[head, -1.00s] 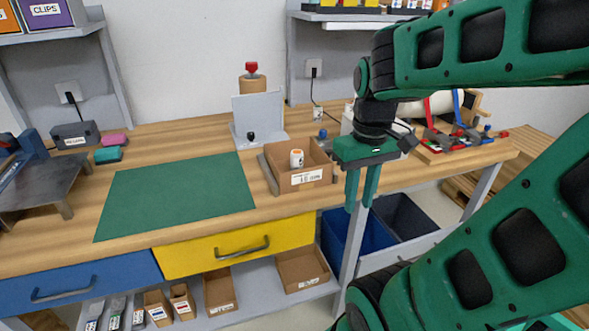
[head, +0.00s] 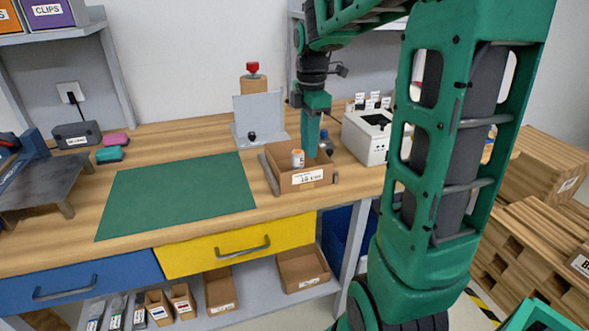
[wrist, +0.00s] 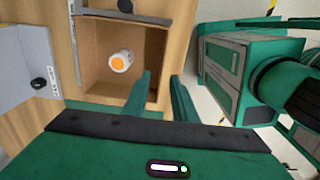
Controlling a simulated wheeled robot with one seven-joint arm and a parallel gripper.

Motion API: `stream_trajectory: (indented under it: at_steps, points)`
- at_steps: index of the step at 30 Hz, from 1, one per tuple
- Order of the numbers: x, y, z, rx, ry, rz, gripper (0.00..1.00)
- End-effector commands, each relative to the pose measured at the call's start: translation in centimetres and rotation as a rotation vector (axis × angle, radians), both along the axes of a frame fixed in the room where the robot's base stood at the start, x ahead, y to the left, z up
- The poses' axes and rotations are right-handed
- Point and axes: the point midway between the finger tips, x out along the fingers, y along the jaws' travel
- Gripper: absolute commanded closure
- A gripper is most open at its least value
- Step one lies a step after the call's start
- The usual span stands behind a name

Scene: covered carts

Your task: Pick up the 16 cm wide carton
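An open brown cardboard carton (head: 285,184) sits on the bench to the right of the green mat. Its front label is too blurred for me to read the width surely. A small white jar with an orange lid (head: 298,158) stands inside it. In the wrist view the carton (wrist: 98,86) lies ahead of the fingers, with the jar (wrist: 121,61) on its floor. My gripper (wrist: 160,76) is open and empty, pointing down at the carton's right side (head: 312,155). In the wrist view one finger overlaps the inside and the other lies beyond the right wall; contact cannot be told.
A grey bar (head: 268,174) lies along the carton's left side. A grey upright plate (head: 260,112) stands behind it, and a white box (head: 366,140) stands to the right. The green mat (head: 175,195) is clear. More cartons (head: 303,266) sit on the lower shelf.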

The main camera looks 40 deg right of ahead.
Motion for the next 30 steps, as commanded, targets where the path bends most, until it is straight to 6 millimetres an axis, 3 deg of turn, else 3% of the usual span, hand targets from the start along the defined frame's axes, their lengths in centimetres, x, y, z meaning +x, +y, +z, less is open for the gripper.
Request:
stream_trajectory:
  at_steps: [3, 11, 21, 30]
  points:
    - [-0.1, 0.0, -1.7, 0.001, 0.003, -0.002, 0.75]
    - [-0.1, 0.0, -3.4, 0.000, 0.001, -0.004, 0.75]
    - [-0.4, 0.3, -7.6, 0.001, 0.002, -0.004, 0.75]
    - [-0.3, 0.3, -8.0, 0.000, 0.000, -0.005, 0.75]
